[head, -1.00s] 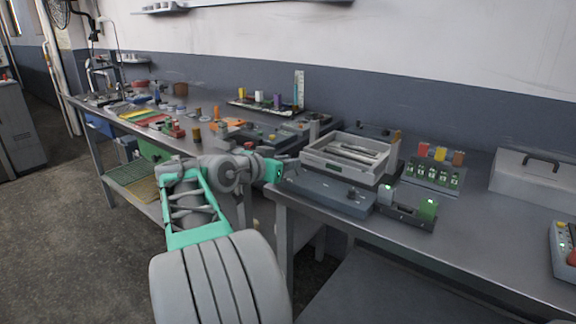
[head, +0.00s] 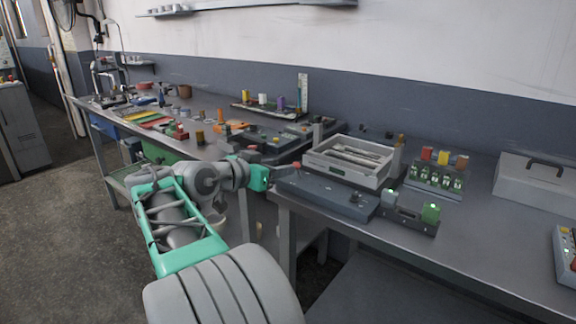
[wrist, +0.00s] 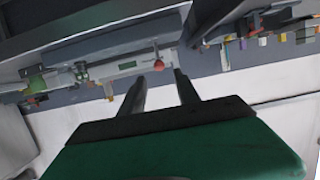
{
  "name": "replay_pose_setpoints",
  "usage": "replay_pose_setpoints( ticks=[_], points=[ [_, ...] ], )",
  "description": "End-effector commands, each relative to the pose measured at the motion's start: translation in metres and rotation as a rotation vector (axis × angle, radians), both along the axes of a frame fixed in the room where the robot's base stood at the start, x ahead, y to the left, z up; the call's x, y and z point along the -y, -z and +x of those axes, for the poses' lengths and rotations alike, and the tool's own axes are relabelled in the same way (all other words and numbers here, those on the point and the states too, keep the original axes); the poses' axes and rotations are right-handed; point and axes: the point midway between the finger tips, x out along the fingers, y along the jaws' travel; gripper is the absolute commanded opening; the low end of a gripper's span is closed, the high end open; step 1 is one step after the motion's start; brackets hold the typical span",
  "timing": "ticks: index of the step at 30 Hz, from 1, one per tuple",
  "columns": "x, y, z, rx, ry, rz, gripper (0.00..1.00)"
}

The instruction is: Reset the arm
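My arm stretches from the bottom of the head view toward the gap between the two benches. My gripper (head: 283,171) is at its end, near the left edge of the right bench and left of the grey base unit. The wrist view shows its two fingers (wrist: 161,84) apart, with nothing between them. A small red knob shows beyond the fingertips in that view. The open light-grey pan (head: 340,172) sits on the base unit (head: 325,190) with several long metal parts inside. The gripper does not appear to touch the pan.
A green-lit block fixture (head: 410,215) stands in front of the pan, and a rack of green-labelled items (head: 437,176) is to its right. A grey case (head: 540,180) is at the far right. The left bench is crowded with small parts. The right bench's front is clear.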

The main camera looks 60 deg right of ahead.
Motion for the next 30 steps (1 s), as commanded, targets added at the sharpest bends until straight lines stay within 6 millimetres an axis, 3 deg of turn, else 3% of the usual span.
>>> replay_pose_setpoints(
  ticks=[4, 16, 20, 23, 25, 27, 30],
  points=[
    [-0.018, -0.006, 0.004, 0.0, -0.001, -0.001, 0.38],
    [-0.02, -0.006, 0.004, -0.001, -0.003, 0.002, 0.38],
    [-0.039, -0.012, 0.03, -0.015, -0.12, 0.079, 0.38],
    [-0.087, -0.01, 0.076, -0.066, -0.354, 0.231, 0.38],
    [-0.141, -0.003, 0.104, -0.133, -0.556, 0.357, 0.38],
    [-0.202, 0.006, 0.12, -0.216, -0.755, 0.474, 0.38],
    [-0.29, 0.015, 0.119, -0.357, -1.027, 0.618, 0.38]
  ],
)
